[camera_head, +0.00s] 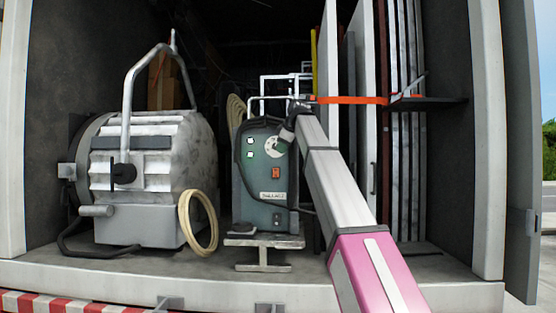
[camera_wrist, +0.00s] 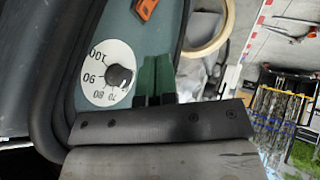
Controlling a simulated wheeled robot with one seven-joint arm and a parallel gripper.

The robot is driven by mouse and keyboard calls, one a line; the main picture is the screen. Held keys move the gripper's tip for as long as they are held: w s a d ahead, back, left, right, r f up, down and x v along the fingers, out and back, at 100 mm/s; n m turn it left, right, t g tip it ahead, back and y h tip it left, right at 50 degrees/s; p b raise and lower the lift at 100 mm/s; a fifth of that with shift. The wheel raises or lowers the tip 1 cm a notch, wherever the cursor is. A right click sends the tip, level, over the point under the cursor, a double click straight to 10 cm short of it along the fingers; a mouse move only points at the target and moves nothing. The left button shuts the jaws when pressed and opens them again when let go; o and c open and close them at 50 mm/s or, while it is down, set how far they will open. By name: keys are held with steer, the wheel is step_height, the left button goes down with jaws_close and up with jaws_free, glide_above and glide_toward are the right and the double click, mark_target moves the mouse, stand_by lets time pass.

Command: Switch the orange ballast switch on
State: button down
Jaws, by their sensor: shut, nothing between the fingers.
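The ballast (camera_head: 256,210) is a grey-green box standing in the truck's opening. Its orange switch (camera_head: 276,174) sits on the front face, below a white dial (camera_head: 271,148). In the wrist view the orange switch (camera_wrist: 146,8) is at the top edge, partly cut off, and the numbered dial (camera_wrist: 106,74) is at left. I cannot tell which way the switch is set. My gripper (camera_head: 284,145) is at the upper right of the ballast face, beside the dial and above the switch. Its green fingers (camera_wrist: 156,62) are together and empty; contact with the face cannot be told.
A large lamp head (camera_head: 150,165) with a coiled cream cable (camera_head: 198,222) stands left of the ballast. Tall panels (camera_head: 365,100) and an orange strap (camera_head: 350,100) are at right. A dark cable runs along the ballast's edge. A small metal stand (camera_head: 264,243) is below it.

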steer(key=r, duration=0.1)
steer(key=d+r, duration=0.1)
steer(key=s+d+r, duration=0.1)
steer(key=shift+r, duration=0.25)
stand_by(0.4)
